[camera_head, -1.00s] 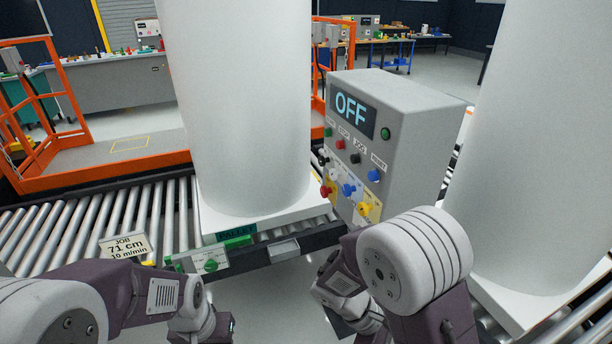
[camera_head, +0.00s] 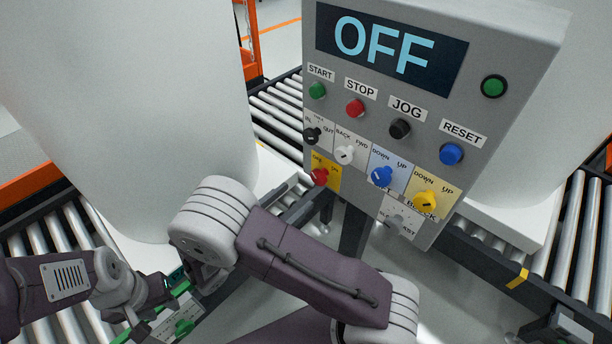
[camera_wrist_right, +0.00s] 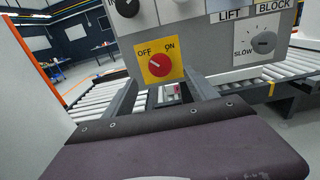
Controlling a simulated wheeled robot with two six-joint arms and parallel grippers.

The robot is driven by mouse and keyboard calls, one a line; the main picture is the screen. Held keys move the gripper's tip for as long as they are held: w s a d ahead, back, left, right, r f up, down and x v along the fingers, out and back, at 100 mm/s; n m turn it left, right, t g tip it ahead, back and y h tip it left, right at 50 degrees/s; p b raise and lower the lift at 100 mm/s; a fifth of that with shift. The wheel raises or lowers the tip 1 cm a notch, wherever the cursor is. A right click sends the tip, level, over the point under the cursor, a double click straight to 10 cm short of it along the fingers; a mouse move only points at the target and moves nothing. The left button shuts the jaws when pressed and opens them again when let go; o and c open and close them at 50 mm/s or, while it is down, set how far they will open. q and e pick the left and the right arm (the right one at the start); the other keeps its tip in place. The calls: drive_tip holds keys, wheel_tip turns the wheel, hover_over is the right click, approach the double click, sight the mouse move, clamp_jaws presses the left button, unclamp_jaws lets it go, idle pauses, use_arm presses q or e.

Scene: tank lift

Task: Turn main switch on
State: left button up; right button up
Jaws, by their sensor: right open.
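The main switch is a red knob (camera_head: 320,177) on a yellow plate marked OFF and ON, at the lower left of the grey control panel (camera_head: 460,215). The right wrist view shows the knob (camera_wrist_right: 160,65) close up; its pale mark seems to lean toward OFF. The panel display (camera_head: 390,47) reads OFF. My right gripper (camera_wrist_right: 163,86) is open, its dark fingers low in front of the switch plate, apart from the knob. The head view does not show its fingertips clearly. My left gripper (camera_head: 160,292) is low at the left, its fingers unclear.
Other knobs sit close by: black (camera_head: 312,135), white (camera_head: 345,154), blue (camera_head: 382,176) and yellow (camera_head: 426,200). A large white roll (camera_head: 130,110) stands left of the panel, another at the right. Roller conveyors (camera_head: 560,240) run below. A green-edged small box (camera_head: 180,322) lies near my left gripper.

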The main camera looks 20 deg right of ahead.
sight(317, 179)
drive_tip(key=b+x, duration=0.1)
drive_tip(key=x, duration=0.7)
drive_tip(key=shift+w+d, duration=0.15)
drive_tip(key=shift+d, duration=0.15)
drive_tip(key=c, duration=1.4)
